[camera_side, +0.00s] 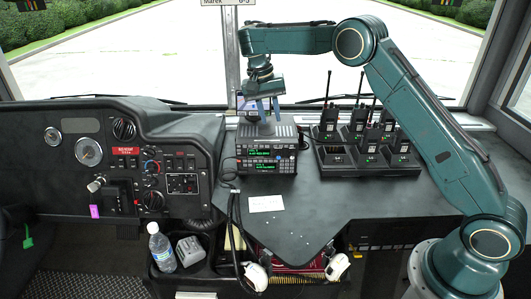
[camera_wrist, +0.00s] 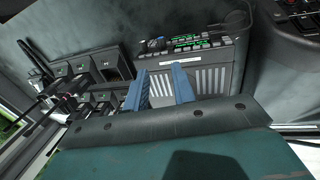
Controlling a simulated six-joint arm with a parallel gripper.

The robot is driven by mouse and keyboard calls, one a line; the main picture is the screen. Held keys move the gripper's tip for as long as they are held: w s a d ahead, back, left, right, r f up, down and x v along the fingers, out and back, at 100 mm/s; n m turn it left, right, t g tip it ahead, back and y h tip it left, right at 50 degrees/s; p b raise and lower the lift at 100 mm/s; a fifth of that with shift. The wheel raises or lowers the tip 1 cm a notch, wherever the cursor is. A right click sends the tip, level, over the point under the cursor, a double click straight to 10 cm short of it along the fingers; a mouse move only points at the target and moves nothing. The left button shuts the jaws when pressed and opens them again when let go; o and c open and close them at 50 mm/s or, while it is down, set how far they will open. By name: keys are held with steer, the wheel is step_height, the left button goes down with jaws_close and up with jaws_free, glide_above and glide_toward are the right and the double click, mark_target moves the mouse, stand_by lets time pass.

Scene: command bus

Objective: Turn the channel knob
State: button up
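Two black radios with green displays are stacked on the dark desk, the upper radio (camera_side: 262,151) on the lower radio (camera_side: 266,167). The radios (camera_wrist: 215,72) also show in the wrist view, their fronts towards the top. Their front controls are too small for me to tell which is the channel knob. My gripper (camera_side: 265,119) points down above the top of the upper radio, behind its front face. In the wrist view, its two blue fingers (camera_wrist: 160,69) are apart, with nothing visible between them. I cannot tell whether the fingertips touch the radio.
A charger rack (camera_side: 366,158) with several handheld radios stands right of the stack. The dashboard (camera_side: 150,160) with knobs and gauges is at the left. A white card (camera_side: 266,203) lies in front of the radios. The desk at right front is clear. Cables hang down at the front left.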

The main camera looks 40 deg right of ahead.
steer(key=s+r+n+t, duration=0.3)
steer(key=s+r+n, duration=0.1)
steer(key=s+r, duration=1)
steer(key=shift+d+r+h, duration=0.3)
steer(key=shift+d+r, duration=0.05)
steer(key=shift+r, duration=0.25)
stand_by(0.6)
steer(key=shift+s, duration=0.15)
steer(key=s+a+f+n+t+y, duration=0.1)
steer(key=s+a+f+n+t, duration=0.1)
steer(key=s, duration=0.9)
steer(key=s+a+f+n+t+y, duration=0.1)
steer(key=s+a+f+n+t, duration=0.1)
steer(key=s, duration=1)
steer(key=shift+a+f+n, duration=0.3)
steer(key=shift+a+n, duration=0.3)
steer(key=shift+a, duration=0.5)
